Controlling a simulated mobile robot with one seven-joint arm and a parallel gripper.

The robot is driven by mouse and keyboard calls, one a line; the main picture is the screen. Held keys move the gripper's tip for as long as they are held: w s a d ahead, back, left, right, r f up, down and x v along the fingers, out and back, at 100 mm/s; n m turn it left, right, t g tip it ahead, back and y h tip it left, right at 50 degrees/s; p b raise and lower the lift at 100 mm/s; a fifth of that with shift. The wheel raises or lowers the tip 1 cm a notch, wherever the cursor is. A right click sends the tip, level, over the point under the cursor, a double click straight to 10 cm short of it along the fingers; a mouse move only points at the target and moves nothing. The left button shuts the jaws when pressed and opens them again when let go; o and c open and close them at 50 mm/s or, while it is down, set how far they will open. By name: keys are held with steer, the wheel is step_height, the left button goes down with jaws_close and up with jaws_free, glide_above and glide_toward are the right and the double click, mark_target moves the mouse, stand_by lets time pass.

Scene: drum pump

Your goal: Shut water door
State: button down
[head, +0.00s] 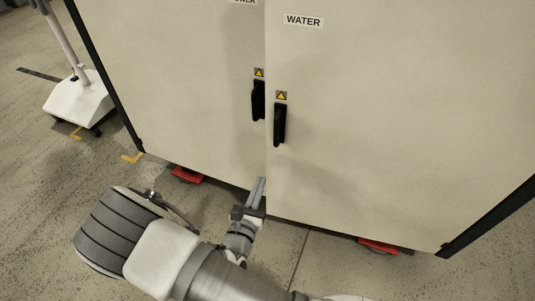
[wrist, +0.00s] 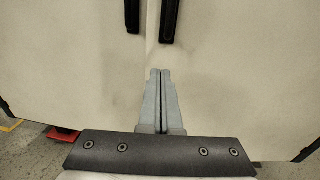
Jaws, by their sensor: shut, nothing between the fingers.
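The water door (head: 400,130) is the large cream panel on the right of the cabinet, with a "WATER" label near its top. It looks flush or nearly flush with the door on its left, whose label is cut off. The water door's black handle (head: 280,124) stands beside the seam and also shows at the top of the wrist view (wrist: 170,20). My gripper (head: 261,181) is shut and empty, low in front of the seam and below the handles. In the wrist view its fingertips (wrist: 160,71) point at the seam; I cannot tell whether they touch.
The left door (head: 180,80) has its own black handle (head: 258,100). Red feet (head: 377,245) show under the cabinet. A white wheeled stand (head: 78,100) is at the far left. The concrete floor (head: 50,180) is open on the left.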

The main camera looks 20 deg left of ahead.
steer(key=b, duration=0.4)
glide_toward(273, 150)
steer(key=w+r, duration=0.1)
steer(key=w, duration=0.1)
steer(key=w+r, duration=0.1)
steer(key=w, duration=0.1)
steer(key=w+r, duration=0.1)
steer(key=w, duration=0.1)
steer(key=shift+w+d+r, duration=0.2)
steer(key=shift+d+r, duration=0.15)
steer(key=shift+w, duration=0.2)
